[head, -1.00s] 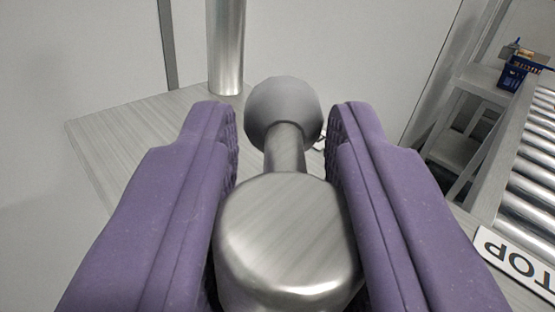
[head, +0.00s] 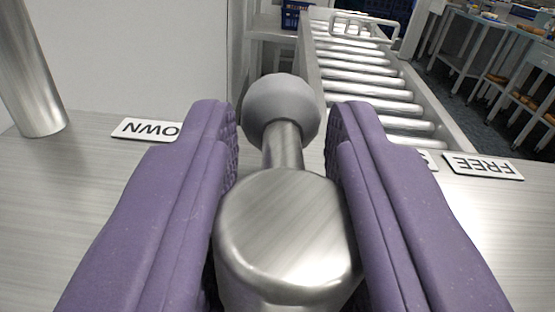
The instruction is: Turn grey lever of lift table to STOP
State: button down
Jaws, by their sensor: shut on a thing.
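The grey lever has a round grey ball knob (head: 281,108) on a short metal rod that rises from a thick round metal hub (head: 288,225). My gripper (head: 283,128), with two purple padded jaws, is shut around the lever, one jaw on each side. The exact contact is hidden between the jaws. The knob points away from me, between the DOWN plate (head: 142,129) on the left and a partly hidden plate (head: 428,159) on the right. Only an end letter like S shows on that one; the right jaw covers the rest. The FREE plate (head: 482,166) lies farther right. The lettering is upside down.
A metal post (head: 28,75) stands at the left on the grey brushed tabletop (head: 75,185). A roller conveyor (head: 365,75) runs away behind the lever. A blue crate (head: 296,14) is at its far left. Benches with goods stand at the far right.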

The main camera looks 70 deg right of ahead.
jog(key=shift+s+f+m+g+h+b, duration=0.1)
jog(key=shift+m+g+h+b, duration=0.4)
jog(key=shift+g+b, duration=0.45)
jog(key=c, duration=1)
grip_release()
jog(key=shift+d, duration=0.1)
jog(key=shift+o, duration=0.2)
jog(key=p+v, duration=0.1)
jog(key=v, duration=0.7)
jog(key=shift+o, duration=0.2)
